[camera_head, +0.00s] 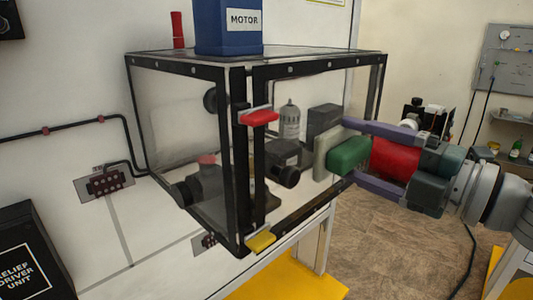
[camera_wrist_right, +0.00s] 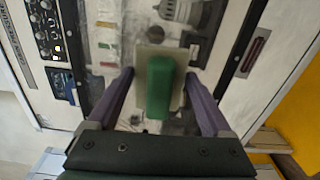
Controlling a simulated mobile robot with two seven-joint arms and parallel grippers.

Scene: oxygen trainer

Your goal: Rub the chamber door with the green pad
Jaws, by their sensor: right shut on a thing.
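The chamber is a clear box with black edging. Its door (camera_head: 290,95) is the see-through, black-framed front panel on the right side, and it appears closed. A red latch (camera_head: 259,117) and a yellow latch (camera_head: 261,242) sit at the door's left edge. My right gripper (camera_head: 348,151) is shut on the green pad (camera_head: 349,156), which has a pale, flat face (camera_head: 325,150) towards the door. In the right wrist view the green pad (camera_wrist_right: 160,87) lies between my purple fingers. The pale face is at or close to the door; contact cannot be told. My left gripper is not in view.
A blue motor box (camera_head: 228,30) and a red cylinder (camera_head: 178,29) stand on top of the chamber. A black relief driver unit (camera_head: 32,250) is at the lower left. Inside the chamber are a grey bottle (camera_head: 289,122) and dark fittings. Floor right of the chamber is open.

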